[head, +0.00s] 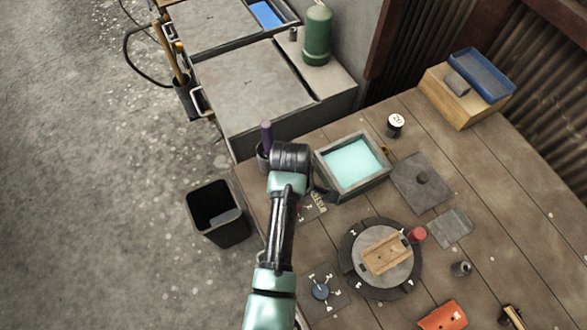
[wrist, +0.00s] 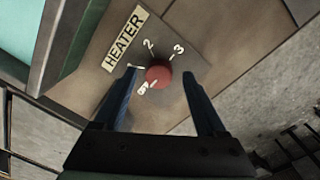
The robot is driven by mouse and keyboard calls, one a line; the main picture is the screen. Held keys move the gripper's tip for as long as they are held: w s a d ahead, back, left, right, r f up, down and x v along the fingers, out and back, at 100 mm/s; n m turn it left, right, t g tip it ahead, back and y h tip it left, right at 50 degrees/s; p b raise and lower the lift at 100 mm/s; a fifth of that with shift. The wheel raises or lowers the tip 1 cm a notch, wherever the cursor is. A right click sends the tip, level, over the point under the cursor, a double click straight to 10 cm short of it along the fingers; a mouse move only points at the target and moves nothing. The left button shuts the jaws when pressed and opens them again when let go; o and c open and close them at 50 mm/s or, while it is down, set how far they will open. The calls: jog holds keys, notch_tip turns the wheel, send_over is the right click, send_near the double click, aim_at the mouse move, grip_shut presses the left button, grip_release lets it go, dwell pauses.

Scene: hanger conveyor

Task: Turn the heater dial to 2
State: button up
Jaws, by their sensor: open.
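The heater dial is a round red knob (wrist: 158,74) on a dark plate with a HEATER label (wrist: 125,38), seen in the wrist view. The numerals 2 and 3 stand above the knob. A white mark on the knob's lower-left edge seems to point toward the lower-left numeral, probably 0. My gripper (wrist: 159,77) is open, with one finger on each side of the knob; I cannot tell whether they touch it. In the head view part of the heater plate (head: 316,206) shows beside my arm, which hides the knob.
A square tub of turquoise liquid (head: 353,161) stands just behind the heater plate. A blue dial (head: 320,291) and a round turntable (head: 350,256) are nearer the front. A dark bin (head: 217,213) stands on the floor to the left. A purple-handled tool (head: 266,138) stands in a cup behind my arm.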

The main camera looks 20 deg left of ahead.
jog(key=shift+f, duration=0.25)
jog(key=shift+w, duration=0.1)
grip_shut()
